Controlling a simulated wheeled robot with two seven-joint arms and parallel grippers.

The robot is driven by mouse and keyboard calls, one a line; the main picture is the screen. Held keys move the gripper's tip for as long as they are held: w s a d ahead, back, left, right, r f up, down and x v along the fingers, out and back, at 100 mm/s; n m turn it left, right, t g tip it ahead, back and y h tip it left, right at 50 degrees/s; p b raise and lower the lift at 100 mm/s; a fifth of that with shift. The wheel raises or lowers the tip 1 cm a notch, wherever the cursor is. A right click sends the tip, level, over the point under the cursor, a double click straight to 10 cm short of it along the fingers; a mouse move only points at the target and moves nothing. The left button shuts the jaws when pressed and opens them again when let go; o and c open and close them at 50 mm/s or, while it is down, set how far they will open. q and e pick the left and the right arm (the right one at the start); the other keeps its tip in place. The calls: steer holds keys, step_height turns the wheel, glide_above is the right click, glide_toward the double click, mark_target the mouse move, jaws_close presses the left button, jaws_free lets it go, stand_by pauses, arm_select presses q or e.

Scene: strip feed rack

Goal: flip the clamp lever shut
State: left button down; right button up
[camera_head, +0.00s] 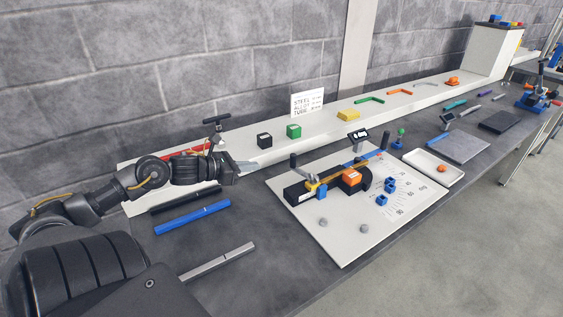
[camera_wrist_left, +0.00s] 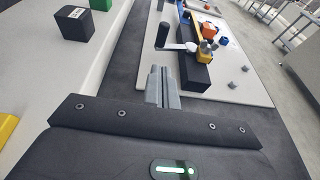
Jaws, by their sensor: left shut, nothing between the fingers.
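The clamp lever (camera_head: 293,161) has a dark upright handle at the left end of the fixture on the white board (camera_head: 343,252). In the left wrist view the lever (camera_wrist_left: 163,36) shows its dark handle and a pale arm reaching right to a brass-coloured pivot (camera_wrist_left: 207,47) beside a black block (camera_wrist_left: 195,72). My left gripper (camera_head: 254,167) is shut and empty, left of the lever and apart from it. In the left wrist view its fingertips (camera_wrist_left: 163,72) point toward the lever, just short of the handle. My right gripper is not in view.
A black cube (camera_head: 264,141) and a green cube (camera_head: 294,131) sit on the pale raised ledge behind. Blue and grey bars (camera_head: 192,217) lie on the dark bench in front of my left arm. An orange block (camera_head: 351,176) and several blue pieces are on the board.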

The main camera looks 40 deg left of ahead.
arm_select(q)
steer(key=x, duration=0.3)
steer(key=p+x, duration=0.1)
steer(key=x, duration=0.2)
steer(key=r+p+x, duration=0.1)
steer(key=x, duration=0.2)
steer(key=shift+w+f, duration=0.1)
steer(key=shift+w, duration=0.1)
steer(key=shift+p+x, duration=0.3)
steer(key=shift+x, duration=0.55)
